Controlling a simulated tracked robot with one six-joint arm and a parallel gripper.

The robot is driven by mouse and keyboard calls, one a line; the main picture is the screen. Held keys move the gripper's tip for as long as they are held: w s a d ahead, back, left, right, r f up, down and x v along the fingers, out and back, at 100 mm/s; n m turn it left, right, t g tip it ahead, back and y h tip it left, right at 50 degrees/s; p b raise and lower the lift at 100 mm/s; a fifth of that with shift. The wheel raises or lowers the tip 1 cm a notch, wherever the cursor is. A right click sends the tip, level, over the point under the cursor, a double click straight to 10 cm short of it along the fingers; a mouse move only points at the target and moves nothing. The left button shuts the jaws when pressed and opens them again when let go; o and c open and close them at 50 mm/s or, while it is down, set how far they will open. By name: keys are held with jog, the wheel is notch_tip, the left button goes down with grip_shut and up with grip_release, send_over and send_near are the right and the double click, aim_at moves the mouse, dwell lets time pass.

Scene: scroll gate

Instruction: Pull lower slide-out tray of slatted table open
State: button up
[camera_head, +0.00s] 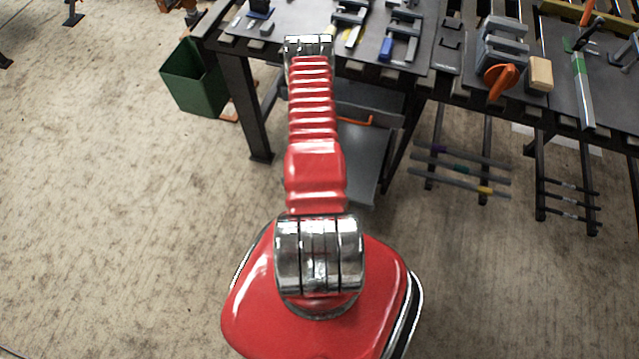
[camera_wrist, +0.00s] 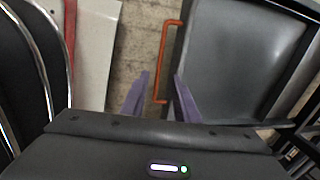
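The slatted table (camera_head: 225,48) stands at the top of the head view, with a grey slide-out tray (camera_head: 362,165) under its top, partly hidden behind my red arm. An orange bar handle (camera_head: 357,121) shows at the tray. In the wrist view the grey tray (camera_wrist: 245,60) fills the upper right, and the orange handle (camera_wrist: 164,55) runs along its left edge. My gripper (camera_wrist: 161,76) is open, with two purple fingers apart. The lower part of the handle appears between the fingers; I cannot tell how deep it sits there. My arm hides the gripper in the head view.
A green bin (camera_head: 194,80) stands on the floor left of the table leg (camera_head: 243,105). Clamps and tools lie on the tabletop. Racks with bars (camera_head: 460,168) hang at the right.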

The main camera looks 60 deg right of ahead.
jog(key=shift+w+d+f, duration=0.1)
jog(key=shift+d+f, duration=0.25)
jog(key=shift+f, duration=1.5)
jog(key=shift+w+d+f, duration=0.1)
jog(key=shift+d+f, duration=0.3)
jog(key=shift+f, duration=1.5)
jog(key=shift+d+f, duration=0.35)
jog(key=shift+f, duration=1.5)
grip_shut()
